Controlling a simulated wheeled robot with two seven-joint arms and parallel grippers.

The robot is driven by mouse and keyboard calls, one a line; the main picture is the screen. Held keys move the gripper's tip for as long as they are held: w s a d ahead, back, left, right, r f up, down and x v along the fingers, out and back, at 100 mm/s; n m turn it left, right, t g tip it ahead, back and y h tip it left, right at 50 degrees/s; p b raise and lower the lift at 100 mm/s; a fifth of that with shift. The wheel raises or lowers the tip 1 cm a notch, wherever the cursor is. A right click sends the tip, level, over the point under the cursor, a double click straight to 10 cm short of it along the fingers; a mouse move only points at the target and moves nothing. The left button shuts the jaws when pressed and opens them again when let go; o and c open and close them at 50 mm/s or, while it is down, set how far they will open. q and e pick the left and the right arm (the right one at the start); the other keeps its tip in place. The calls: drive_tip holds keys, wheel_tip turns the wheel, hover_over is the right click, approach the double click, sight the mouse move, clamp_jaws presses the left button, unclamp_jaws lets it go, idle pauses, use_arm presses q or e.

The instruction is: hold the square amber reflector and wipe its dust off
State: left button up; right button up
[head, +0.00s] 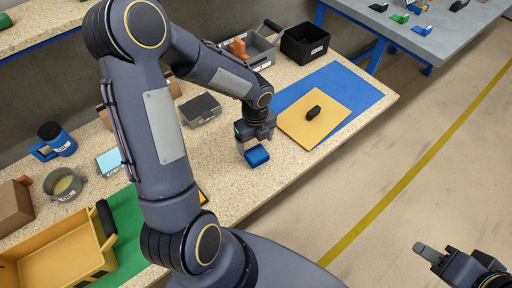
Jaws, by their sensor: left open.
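My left gripper (254,143) is open and points down over the table in the middle of the head view. A small blue block (257,157) is right at its fingertips; I cannot tell whether it lies between them or under them. A small orange-amber piece with a dark edge (203,198) peeks out from behind my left arm, mostly hidden; I cannot tell whether it is the square amber reflector. A flat yellow-orange square (300,130) lies to the right with a small black block (313,112) on it. My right gripper (424,249) is at the lower right, over the floor, away from the table.
The yellow square lies on a blue mat (353,90). A grey lidded box (200,109), a black bin (304,43) and a grey bin (262,50) stand along the back. A yellow tray (55,252) sits on a green mat (127,225). The speckled tabletop around the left gripper is clear.

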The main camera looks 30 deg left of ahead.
sight(249, 158)
use_arm(q)
drive_tip(key=shift+r, duration=0.55)
drive_tip(key=s+d+r+n+t+h, duration=0.2)
drive_tip(key=s+r+n, duration=0.6)
drive_tip(key=n, duration=0.4)
drive_tip(key=s+d+r+n+t+h, duration=0.1)
drive_tip(key=s+d+r+n+t, duration=0.1)
drive_tip(key=s+r+n, duration=0.6)
drive_tip(key=s+n+t, duration=0.1)
drive_tip(key=n, duration=0.4)
drive_tip(key=shift+d+r+t+h, duration=0.2)
drive_tip(key=shift+r+t+h, duration=0.1)
drive_tip(key=shift+h, duration=0.1)
